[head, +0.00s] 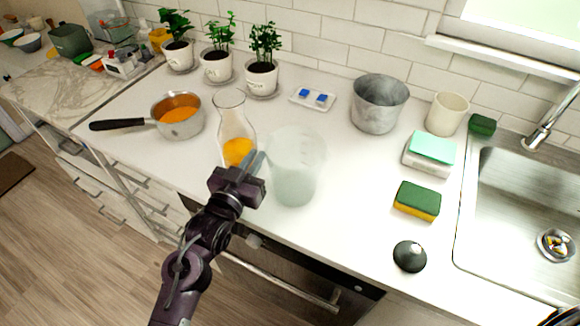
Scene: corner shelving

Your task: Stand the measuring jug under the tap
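The measuring jug (296,170) is a clear, frosted-looking vessel standing upright on the white counter near its front edge. My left gripper (256,161) is at the jug's left side, its fingers pointing at or overlapping the jug's left wall. Whether the fingers hold the jug or its handle cannot be made out. The tap (543,128) is a chrome spout at the right, over the steel sink (500,190). The jug is well left of the tap. My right gripper is not clearly visible; only a dark sliver shows in the bottom right corner.
A glass carafe (229,112) with orange contents stands close left of the jug, with a saucepan (180,124) beyond. A metal pot (379,103), cream cup (446,113), sponge (417,200), green-topped box (430,154) and black knob-like lid (409,256) lie between jug and sink.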

